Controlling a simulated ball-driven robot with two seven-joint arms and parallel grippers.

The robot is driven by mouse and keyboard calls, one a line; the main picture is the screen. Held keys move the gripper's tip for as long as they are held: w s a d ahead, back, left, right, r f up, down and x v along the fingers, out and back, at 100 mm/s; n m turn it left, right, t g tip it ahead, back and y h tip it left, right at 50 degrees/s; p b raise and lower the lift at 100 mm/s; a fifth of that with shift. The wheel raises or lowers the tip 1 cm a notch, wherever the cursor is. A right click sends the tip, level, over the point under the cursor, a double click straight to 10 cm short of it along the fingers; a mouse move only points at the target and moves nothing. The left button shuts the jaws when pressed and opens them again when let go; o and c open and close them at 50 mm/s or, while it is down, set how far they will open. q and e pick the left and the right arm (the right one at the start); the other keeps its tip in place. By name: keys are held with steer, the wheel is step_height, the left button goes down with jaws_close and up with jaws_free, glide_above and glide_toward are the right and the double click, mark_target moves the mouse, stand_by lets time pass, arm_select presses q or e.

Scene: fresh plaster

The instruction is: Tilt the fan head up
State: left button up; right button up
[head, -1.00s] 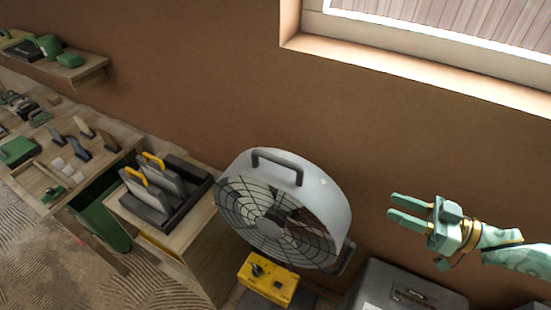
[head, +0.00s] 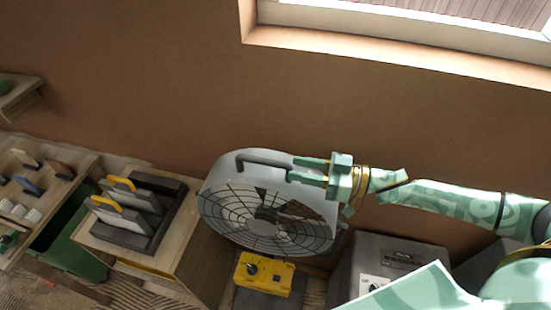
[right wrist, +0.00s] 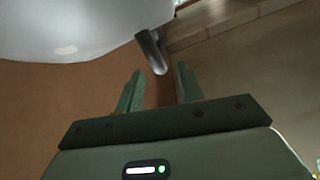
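The fan (head: 312,204) has a pale round drum with a dark wire grille and tilts back toward the wall. A dark carry handle (head: 262,162) arches over its top. My right gripper (head: 293,170) reaches in from the right, its fingers overlapping the drum's upper right rim in the head view. In the right wrist view its two fingers (right wrist: 158,92) are apart with nothing between them. The drum (right wrist: 75,25) fills the upper left there, and a grey bar, seemingly the handle (right wrist: 152,52), lies just beyond the fingertips. My left gripper is out of view.
A yellow box (head: 263,275) with a dark knob is below the fan. A grey case (head: 385,262) stands to its right, under my right arm. A wooden stand (head: 207,245) with a dark trowel rack (head: 150,235) is left. The wall is close behind.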

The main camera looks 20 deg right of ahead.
mark_target(286, 166)
steer(key=p+x, duration=0.1)
steer(key=x, duration=0.5)
jaws_close()
